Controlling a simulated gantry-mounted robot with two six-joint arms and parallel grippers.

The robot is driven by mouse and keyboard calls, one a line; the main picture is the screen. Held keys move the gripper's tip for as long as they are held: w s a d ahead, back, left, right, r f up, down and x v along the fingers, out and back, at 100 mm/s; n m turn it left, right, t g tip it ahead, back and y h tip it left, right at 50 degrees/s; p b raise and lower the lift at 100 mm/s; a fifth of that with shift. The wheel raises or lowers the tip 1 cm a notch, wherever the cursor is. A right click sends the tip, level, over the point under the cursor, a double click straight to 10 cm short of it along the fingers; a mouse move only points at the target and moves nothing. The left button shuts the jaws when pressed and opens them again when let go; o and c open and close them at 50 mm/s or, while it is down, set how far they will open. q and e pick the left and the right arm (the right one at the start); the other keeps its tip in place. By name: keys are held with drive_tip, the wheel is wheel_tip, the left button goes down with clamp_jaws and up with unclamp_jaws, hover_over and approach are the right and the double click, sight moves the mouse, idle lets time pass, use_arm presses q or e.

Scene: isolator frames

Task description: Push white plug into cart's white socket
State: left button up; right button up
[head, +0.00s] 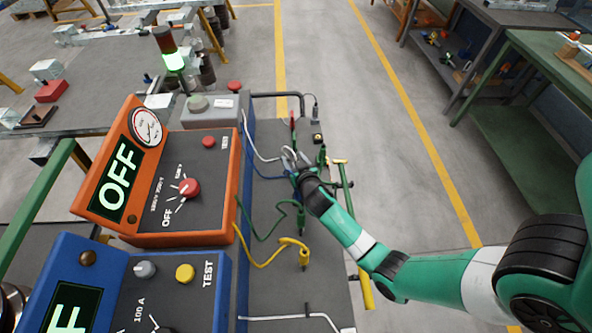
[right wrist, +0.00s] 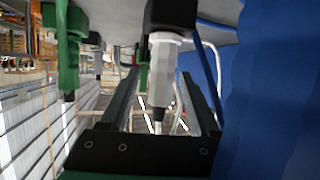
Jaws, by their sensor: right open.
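My right gripper (head: 291,160) reaches down over the grey cart (head: 280,285), close to the right side of the orange tester. In the right wrist view its two dark fingers (right wrist: 160,100) are apart. The white plug (right wrist: 163,68), with a black part above it and a dark tip, shows between the fingers, with space visible on both sides. In the head view the gripper mostly hides the plug. A white cable (head: 253,146) runs from the tester toward the gripper. I cannot make out the white socket in either view. My left gripper is not in view.
A green plug (right wrist: 68,50) hangs left of the fingers, and a blue wall (right wrist: 275,90) stands close on the right. The orange tester (head: 145,190) shows OFF. A yellow plug (head: 303,257) and a green cable (head: 270,230) lie nearby on the cart.

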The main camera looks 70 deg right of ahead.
drive_tip(key=shift+f, duration=0.1)
drive_tip(key=shift+c, duration=0.3)
clamp_jaws()
drive_tip(key=s+a+r+p, duration=0.7)
drive_tip(key=s+r, duration=0.3)
drive_tip(key=r, duration=0.3)
drive_tip(key=shift+s+a, duration=0.4)
drive_tip(key=shift+a, duration=0.5)
drive_tip(key=shift+r, duration=0.1)
